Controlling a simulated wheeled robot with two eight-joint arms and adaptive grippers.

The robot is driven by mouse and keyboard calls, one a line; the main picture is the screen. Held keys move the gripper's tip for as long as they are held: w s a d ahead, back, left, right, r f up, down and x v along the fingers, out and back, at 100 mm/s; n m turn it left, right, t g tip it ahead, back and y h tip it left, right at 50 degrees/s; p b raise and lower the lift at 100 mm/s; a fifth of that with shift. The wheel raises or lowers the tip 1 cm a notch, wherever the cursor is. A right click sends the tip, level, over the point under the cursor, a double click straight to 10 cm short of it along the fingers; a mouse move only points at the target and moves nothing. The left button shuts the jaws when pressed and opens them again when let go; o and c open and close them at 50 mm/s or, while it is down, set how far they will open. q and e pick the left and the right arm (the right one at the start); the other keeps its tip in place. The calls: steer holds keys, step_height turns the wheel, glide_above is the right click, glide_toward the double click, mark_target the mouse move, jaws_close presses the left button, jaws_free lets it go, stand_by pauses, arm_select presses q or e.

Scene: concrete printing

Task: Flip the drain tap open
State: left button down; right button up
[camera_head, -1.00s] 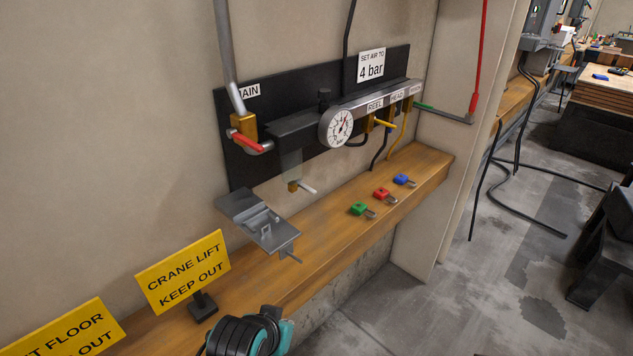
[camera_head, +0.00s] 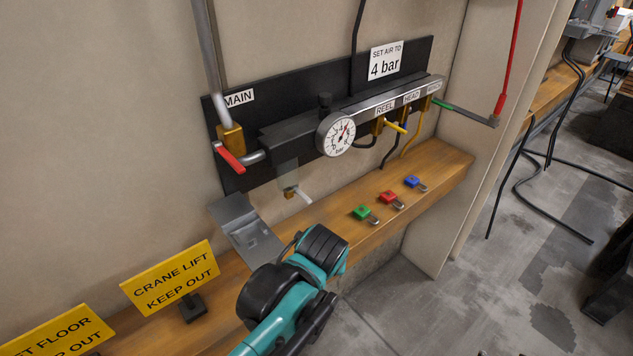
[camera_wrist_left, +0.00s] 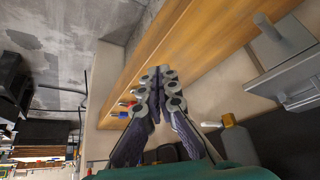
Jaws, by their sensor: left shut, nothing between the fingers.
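The drain tap (camera_head: 290,193) is a small brass fitting under the clear bowl (camera_head: 287,175) of the air line. Its pale lever (camera_head: 303,197) sticks out to the right, tilted slightly down. In the left wrist view the brass tap (camera_wrist_left: 228,121) and its lever (camera_wrist_left: 211,125) lie to the right of the fingers. My left gripper (camera_wrist_left: 163,75) is shut and empty, apart from the tap. In the head view my teal and black left arm hides its fingertips. My right gripper is not in view.
A grey hinged metal plate (camera_head: 237,222) sits at the bench, left of my arm. Green (camera_head: 362,212), red (camera_head: 388,198) and blue (camera_head: 413,182) padlocks lie on the wooden bench (camera_head: 435,163). A red-handled main valve (camera_head: 230,158) and a gauge (camera_head: 336,134) are above. Yellow signs (camera_head: 170,277) stand left.

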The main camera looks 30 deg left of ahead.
arm_select(q)
steer(key=w+a+r+n+g+y+p, duration=0.1)
steer(key=w+a+r+n+y+p, duration=0.1)
steer(key=r, duration=0.6)
steer(key=w+a+r+n+g+y+p, duration=0.1)
steer(key=w+a+r+n+y+p, duration=0.2)
steer(key=w+r+n+p, duration=0.4)
steer(key=w+r+y+p, duration=0.1)
steer(key=w+p, duration=0.1)
steer(key=p, duration=0.1)
steer(key=shift+w+n+p, duration=0.25)
steer(key=shift+n+p, duration=0.05)
steer(key=shift+p, duration=0.05)
steer(key=shift+a, duration=0.1)
glide_above(304, 196)
steer(key=d, duration=0.2)
steer(key=f, duration=0.7)
steer(key=shift+s+d+f+b, duration=0.1)
steer(key=shift+s+d+b, duration=0.1)
steer(key=shift+s+b, duration=0.2)
steer(key=shift+f, duration=2)
steer(key=shift+d+b, duration=0.1)
steer(key=shift+b, duration=0.2)
